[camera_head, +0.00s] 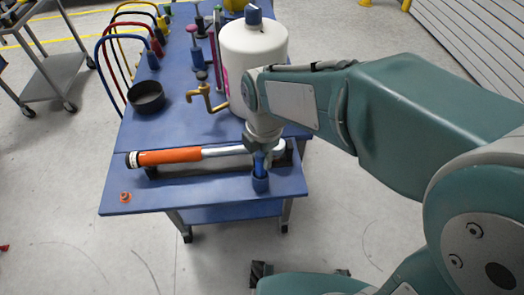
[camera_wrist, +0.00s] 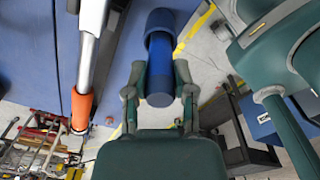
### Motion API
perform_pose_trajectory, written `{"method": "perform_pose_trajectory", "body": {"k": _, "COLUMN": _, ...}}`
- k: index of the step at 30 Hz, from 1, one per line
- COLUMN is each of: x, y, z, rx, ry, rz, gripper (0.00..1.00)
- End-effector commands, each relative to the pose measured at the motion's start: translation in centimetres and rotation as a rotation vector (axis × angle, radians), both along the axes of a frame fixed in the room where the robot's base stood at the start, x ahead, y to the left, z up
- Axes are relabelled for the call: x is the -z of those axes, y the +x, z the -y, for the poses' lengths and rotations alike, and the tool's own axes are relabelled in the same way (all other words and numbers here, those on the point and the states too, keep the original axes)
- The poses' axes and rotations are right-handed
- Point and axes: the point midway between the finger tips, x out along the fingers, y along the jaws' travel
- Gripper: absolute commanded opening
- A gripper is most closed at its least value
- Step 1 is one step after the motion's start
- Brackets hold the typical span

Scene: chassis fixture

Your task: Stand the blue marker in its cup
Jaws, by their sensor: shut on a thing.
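The blue marker (camera_head: 259,161) is upright in my gripper (camera_head: 258,149), above the small dark-blue cup (camera_head: 260,184) at the table's front right. In the wrist view the marker (camera_wrist: 159,68) is between the two fingers of my gripper (camera_wrist: 159,80), which are shut on it. Its far end meets the mouth of the cup (camera_wrist: 161,19) and appears to be inside the rim. How deep it sits, and whether it touches the bottom, is hidden.
An orange-handled torque wrench (camera_head: 172,157) lies in a dark holder just left of the cup. A large white bottle (camera_head: 252,55), a brass tap-like part (camera_head: 208,98) and a black bowl (camera_head: 146,96) stand farther back on the blue table (camera_head: 230,192). The front left is mostly clear.

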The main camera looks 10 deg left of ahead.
Motion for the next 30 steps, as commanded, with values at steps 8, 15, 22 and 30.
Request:
{"method": "perform_pose_trajectory", "body": {"k": 8, "x": 0.2, "y": 0.0, "z": 0.0, "rx": 0.0, "ry": 0.001, "rz": 0.001, "gripper": 0.0}}
{"method": "perform_pose_trajectory", "body": {"k": 15, "x": 0.2, "y": 0.0, "z": 0.0, "rx": 0.0, "ry": 0.001, "rz": 0.001, "gripper": 0.74}}
{"method": "perform_pose_trajectory", "body": {"k": 22, "x": 0.2, "y": 0.0, "z": 0.0, "rx": 0.0, "ry": 0.001, "rz": 0.001, "gripper": 0.74}}
{"method": "perform_pose_trajectory", "body": {"k": 30, "x": -2.1, "y": 0.0, "z": 0.0, "rx": 0.0, "ry": 0.002, "rz": 0.004, "gripper": 0.74}}
